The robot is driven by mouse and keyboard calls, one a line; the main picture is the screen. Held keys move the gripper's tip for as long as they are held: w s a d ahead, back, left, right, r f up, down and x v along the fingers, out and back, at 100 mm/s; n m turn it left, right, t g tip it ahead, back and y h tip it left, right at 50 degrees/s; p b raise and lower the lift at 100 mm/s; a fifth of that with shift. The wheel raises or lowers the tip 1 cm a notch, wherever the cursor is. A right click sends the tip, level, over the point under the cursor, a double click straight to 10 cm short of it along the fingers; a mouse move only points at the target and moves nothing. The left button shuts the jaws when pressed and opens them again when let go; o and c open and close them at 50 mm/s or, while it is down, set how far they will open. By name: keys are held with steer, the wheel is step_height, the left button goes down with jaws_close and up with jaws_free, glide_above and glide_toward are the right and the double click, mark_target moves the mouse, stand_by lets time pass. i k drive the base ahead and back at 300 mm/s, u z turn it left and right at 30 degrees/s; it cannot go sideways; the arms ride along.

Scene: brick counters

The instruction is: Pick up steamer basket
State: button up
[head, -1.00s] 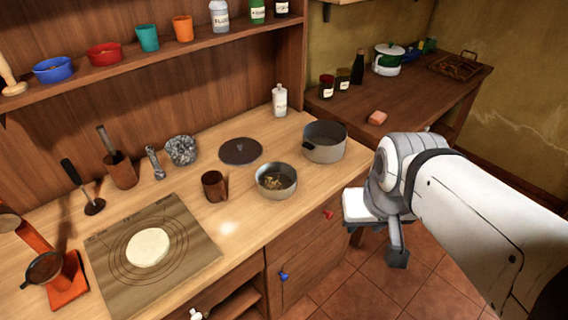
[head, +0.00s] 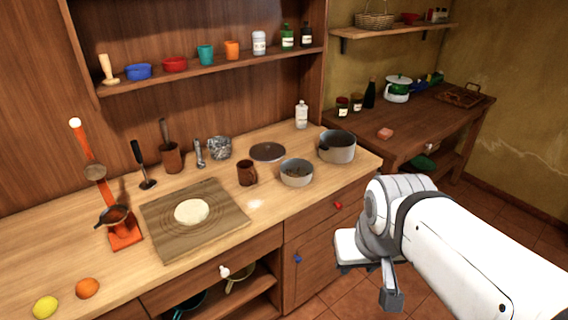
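A woven light-brown basket (head: 375,20), which looks like the steamer basket, sits on the wall shelf at the top right in the head view. It is small in the picture and I cannot see inside it. My gripper (head: 388,286) hangs in front of the drawers at the lower right, over the tiled floor and well below and apart from the basket. I see nothing held in it. The angle does not show whether its fingers are open or shut.
The wall shelf (head: 440,32) also bears a red bowl (head: 410,18) and jars. The wooden counter (head: 270,222) holds a board with dough, a mug (head: 246,172) and pots (head: 337,147). A side table (head: 420,122) stands at the back right. The floor (head: 340,290) is clear.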

mark_target(293, 164)
steer(key=u, duration=0.05)
steer(key=i, duration=1)
steer(key=z, duration=0.9)
steer(key=k, duration=0.85)
steer(key=u, duration=0.35)
steer(key=i, duration=1)
steer(key=u, duration=0.1)
